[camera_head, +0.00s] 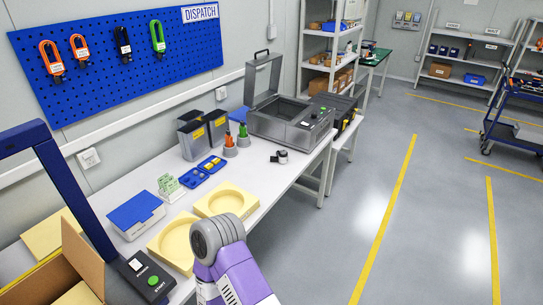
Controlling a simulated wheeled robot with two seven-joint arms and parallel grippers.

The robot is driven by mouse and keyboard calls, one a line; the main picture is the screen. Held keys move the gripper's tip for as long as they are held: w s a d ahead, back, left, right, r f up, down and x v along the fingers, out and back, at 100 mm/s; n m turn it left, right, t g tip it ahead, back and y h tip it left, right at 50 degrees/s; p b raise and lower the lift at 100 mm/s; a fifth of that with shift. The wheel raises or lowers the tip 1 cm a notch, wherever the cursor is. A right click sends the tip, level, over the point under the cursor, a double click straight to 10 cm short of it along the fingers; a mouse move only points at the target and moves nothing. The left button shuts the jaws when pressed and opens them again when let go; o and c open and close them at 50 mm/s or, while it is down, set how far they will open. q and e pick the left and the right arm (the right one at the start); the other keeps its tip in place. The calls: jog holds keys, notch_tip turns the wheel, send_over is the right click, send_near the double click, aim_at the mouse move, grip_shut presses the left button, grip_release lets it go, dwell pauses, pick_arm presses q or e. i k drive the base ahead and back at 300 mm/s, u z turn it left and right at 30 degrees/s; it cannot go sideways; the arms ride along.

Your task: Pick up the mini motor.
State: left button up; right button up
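A small black and silver part (281,157), which looks like the mini motor, lies on the white workbench (262,178) in front of the grey lidded case. It is small in the picture and its details are hard to make out. Neither of my gripper's fingers shows in the head view. A purple and grey rounded link (232,262), which seems to be part of my arm, rises at the bottom middle and covers part of the bench's front edge.
Cream round-recess trays (238,193), a blue tray (202,172), black bins (190,140) and orange and green tools stand left of the part. The open grey case (285,122) is behind it. A cardboard box (84,262) and button box (146,277) are at lower left.

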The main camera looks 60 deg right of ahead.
aim_at(283, 156)
jog(key=z, duration=2.85)
jog(key=i, duration=4)
jog(key=u, duration=3.5)
